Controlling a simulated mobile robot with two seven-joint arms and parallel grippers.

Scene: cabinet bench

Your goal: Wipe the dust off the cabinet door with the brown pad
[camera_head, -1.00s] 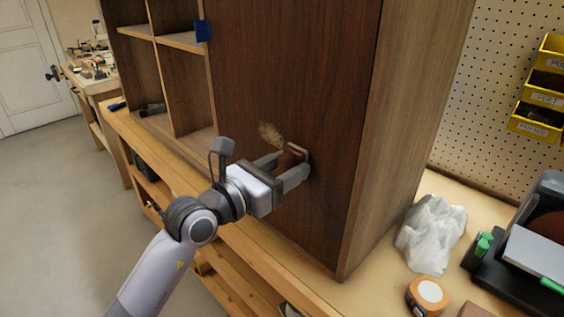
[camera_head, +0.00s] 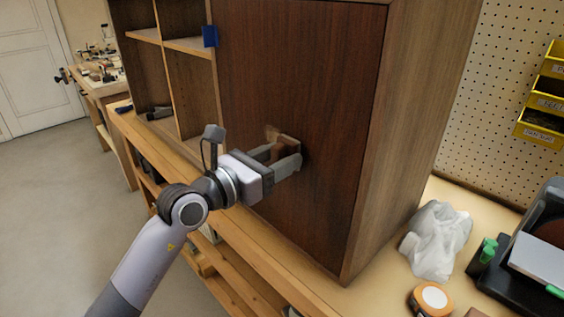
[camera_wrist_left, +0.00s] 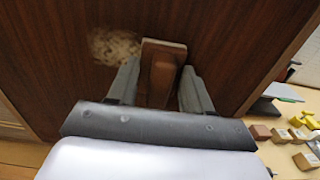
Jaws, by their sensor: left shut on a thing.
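The dark brown cabinet door (camera_head: 310,70) fills the middle of the head view. A pale tan dust patch (camera_wrist_left: 115,45) is on the door, just left of the pad in the wrist view. In the head view only a sliver of it shows beside the pad. My left gripper (camera_head: 284,155) is shut on the brown pad (camera_wrist_left: 161,72), one finger on each side of its block. The pad's broad face is at the door; whether it presses firmly I cannot tell. My right gripper is in neither view.
Open shelves (camera_head: 175,75) with a blue tab (camera_head: 210,37) adjoin the door on the left. A crumpled white bag (camera_head: 436,240), an orange tape roll (camera_head: 431,299) and a black machine (camera_head: 520,255) are on the bench at right. Yellow bins (camera_head: 545,105) hang on the pegboard.

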